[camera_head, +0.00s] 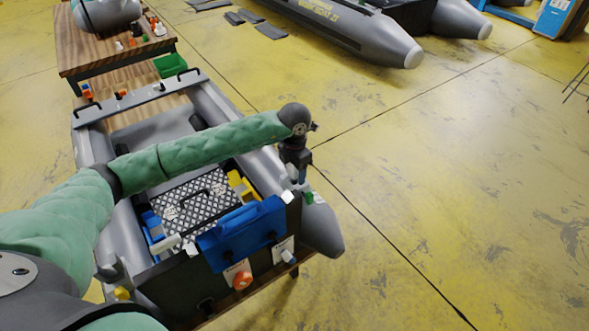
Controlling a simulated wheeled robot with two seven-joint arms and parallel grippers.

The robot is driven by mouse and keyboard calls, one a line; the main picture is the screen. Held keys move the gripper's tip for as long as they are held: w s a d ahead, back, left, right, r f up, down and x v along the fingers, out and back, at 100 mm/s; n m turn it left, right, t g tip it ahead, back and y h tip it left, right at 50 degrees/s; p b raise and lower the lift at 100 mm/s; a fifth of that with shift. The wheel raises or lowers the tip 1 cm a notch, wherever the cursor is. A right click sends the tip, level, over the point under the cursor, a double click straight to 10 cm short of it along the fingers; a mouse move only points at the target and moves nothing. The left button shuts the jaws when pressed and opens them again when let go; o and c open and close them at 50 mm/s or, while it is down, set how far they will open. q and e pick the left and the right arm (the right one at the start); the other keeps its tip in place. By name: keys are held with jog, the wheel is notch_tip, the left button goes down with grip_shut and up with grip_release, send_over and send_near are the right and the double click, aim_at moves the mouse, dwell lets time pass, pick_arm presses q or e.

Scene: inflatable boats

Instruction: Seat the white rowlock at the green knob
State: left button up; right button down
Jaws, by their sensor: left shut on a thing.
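My left gripper (298,178) points down over the right tube of the grey inflatable boat (323,232), near the boat's rear right corner. It is shut on the white rowlock (302,175), which shows only as a small pale patch among the dark fingers. The green knob (309,198) is on the tube just below the fingertips. I cannot tell whether the rowlock touches the knob. My right gripper is out of view.
A blue case (242,234) stands at the dark transom, left of the gripper. A checkered plate (194,204) lies inside the boat. A wooden table (95,50) with small parts and a green bin (170,66) are behind. The yellow floor to the right is clear.

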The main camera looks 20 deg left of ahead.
pick_arm(q)
jog(key=shift+f+b, duration=0.9)
jog(key=shift+f, duration=0.05)
dwell(0.5)
jog(key=o, duration=1.1)
jog(key=shift+r, duration=0.15)
